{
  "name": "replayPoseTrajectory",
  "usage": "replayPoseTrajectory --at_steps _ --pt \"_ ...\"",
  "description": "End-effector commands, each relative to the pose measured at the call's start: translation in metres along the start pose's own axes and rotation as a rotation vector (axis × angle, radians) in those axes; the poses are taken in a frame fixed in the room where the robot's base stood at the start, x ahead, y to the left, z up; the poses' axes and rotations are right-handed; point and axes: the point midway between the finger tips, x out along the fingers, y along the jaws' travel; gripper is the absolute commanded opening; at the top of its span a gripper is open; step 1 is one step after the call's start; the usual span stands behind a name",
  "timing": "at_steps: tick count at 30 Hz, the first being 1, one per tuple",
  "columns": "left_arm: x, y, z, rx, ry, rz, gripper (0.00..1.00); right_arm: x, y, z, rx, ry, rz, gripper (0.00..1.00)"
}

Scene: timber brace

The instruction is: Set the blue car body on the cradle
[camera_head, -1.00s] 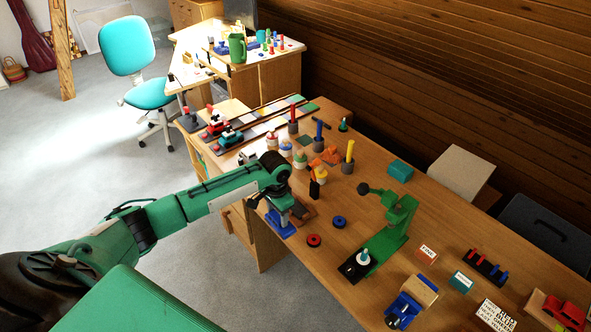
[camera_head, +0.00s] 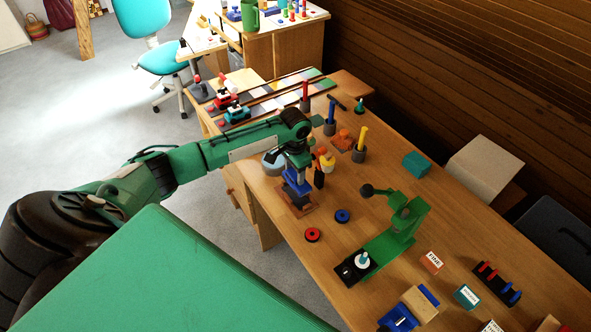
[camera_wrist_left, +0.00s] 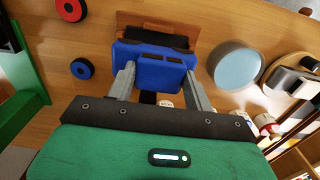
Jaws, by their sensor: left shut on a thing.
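The blue car body (camera_head: 296,185) is between the fingers of my left gripper (camera_head: 294,166), which is shut on it; the blue body also shows in the left wrist view (camera_wrist_left: 148,66). The brown wooden cradle (camera_head: 297,208) is on the near left part of the table, right under the blue body; it also shows in the left wrist view (camera_wrist_left: 135,20), partly hidden behind the body. The body overlaps the cradle in both views. I cannot tell whether they touch. My right gripper is not in view.
A red wheel (camera_head: 312,234) and a blue wheel (camera_head: 342,215) lie to the right of the cradle. A green press (camera_head: 402,222) stands farther right. A grey round pot (camera_wrist_left: 237,66) is close beside the body. Pegged posts stand behind. The table's near edge is close.

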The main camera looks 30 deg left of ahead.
Motion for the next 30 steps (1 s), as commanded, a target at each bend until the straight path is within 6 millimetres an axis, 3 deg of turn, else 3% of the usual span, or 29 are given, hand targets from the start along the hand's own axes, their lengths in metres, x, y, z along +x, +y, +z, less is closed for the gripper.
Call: replayPoseTrajectory --at_steps 10,16,30 --pt "0.029 0.0 0.0 0.0 0.0 -0.001 0.28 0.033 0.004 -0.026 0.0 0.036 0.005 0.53" --pt "0.043 0.0 0.0 0.001 0.0 -0.001 0.28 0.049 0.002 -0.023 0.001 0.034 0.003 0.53" --pt "0.055 0.0 0.0 0.0 0.0 0.0 0.28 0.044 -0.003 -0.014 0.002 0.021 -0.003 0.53"
